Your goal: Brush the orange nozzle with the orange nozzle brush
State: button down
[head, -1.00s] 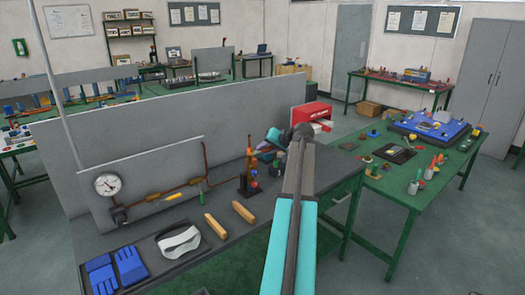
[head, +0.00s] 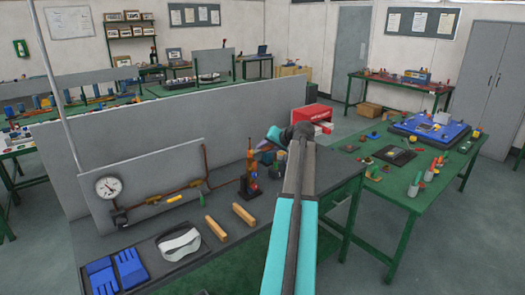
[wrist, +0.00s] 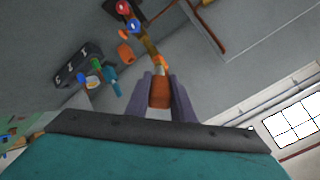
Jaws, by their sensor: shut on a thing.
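My gripper (wrist: 161,77) is shut on an orange cylindrical piece, seemingly the handle of the orange nozzle brush (wrist: 160,95). A narrower orange-yellow part reaches beyond the fingertips towards a brass upright with red and blue knobs (wrist: 131,20). I cannot tell whether they touch. A separate short orange cylinder (wrist: 125,51) is left of the fingertips; I cannot tell if it is the nozzle. In the head view, my gripper (head: 262,150) is just right of the upright orange-brown fixture (head: 250,167) on the grey bench. The held piece is too small to make out there.
Blue gloves (head: 130,265), goggles (head: 179,243) and two wooden blocks (head: 216,228) lie in front. A green table (head: 405,185) with tools is at right.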

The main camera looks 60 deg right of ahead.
jog(key=shift+f+b, duration=0.65)
jog(key=shift+f, duration=0.3)
jog(key=shift+r, duration=0.1)
jog(key=shift+r+p, duration=0.35)
jog(key=shift+r, duration=0.5)
jog(key=shift+f+b, duration=0.65)
jog(key=shift+f, duration=0.3)
jog(key=shift+r, duration=0.1)
jog(key=shift+s+r+p, duration=0.1)
jog(key=shift+r+p, duration=0.3)
jog(key=shift+r, duration=0.45)
